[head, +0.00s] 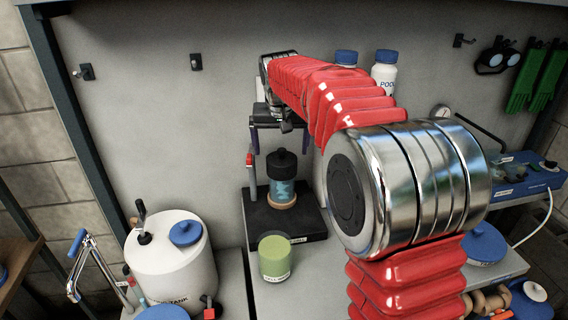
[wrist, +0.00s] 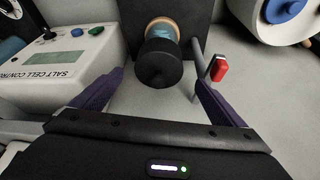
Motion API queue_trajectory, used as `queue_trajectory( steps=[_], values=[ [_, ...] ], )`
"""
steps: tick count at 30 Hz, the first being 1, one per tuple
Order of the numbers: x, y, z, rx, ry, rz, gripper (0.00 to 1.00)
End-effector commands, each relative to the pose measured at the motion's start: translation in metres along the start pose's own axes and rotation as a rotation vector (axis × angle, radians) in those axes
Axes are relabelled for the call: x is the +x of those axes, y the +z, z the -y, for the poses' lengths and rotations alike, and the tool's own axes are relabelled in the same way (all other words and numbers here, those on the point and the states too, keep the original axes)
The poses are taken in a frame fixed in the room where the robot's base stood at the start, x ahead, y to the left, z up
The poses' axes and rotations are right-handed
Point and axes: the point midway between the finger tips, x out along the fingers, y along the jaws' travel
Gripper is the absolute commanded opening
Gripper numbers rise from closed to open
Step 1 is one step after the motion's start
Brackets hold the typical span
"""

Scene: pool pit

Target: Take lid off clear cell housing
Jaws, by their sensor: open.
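The clear cell housing (head: 283,189) stands upright on a wooden ring on a black stand, with bluish contents showing through its wall. Its black lid (head: 281,162) sits on top. In the wrist view the lid (wrist: 160,66) is near the picture's middle, with a sliver of the housing (wrist: 163,31) beyond it. My gripper (wrist: 159,80) is open, its two purple fingers spread to either side of the lid, with a visible gap on both sides. In the head view the gripper is above the lid and partly hidden by my wrist.
The black stand (head: 302,230) has a red-tipped post (wrist: 218,70) close to my right finger in the wrist view. A salt cell control box (wrist: 78,60) is at left there. A green jar (head: 275,260) stands in front of the housing. A white tank (head: 172,265) is at left.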

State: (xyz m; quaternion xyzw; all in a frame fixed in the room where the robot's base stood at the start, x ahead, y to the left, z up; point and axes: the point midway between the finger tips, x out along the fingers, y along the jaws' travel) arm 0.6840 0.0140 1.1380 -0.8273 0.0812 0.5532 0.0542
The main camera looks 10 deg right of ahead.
Motion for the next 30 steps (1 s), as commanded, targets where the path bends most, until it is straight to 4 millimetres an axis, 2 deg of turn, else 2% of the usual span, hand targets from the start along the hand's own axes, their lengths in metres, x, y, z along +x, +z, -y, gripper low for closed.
queue_trajectory(
  steps=[4, 17, 25, 30],
  values=[
    [0.013, 0.0, 0.0, 0.0, 0.0, 0.001, 0.94],
    [0.018, 0.001, -0.001, 0.0, 0.0, 0.001, 0.94],
    [0.052, 0.003, -0.003, 0.0, 0.001, 0.002, 0.94],
    [0.065, 0.003, -0.003, 0.001, 0.001, 0.0, 0.94]
  ],
)
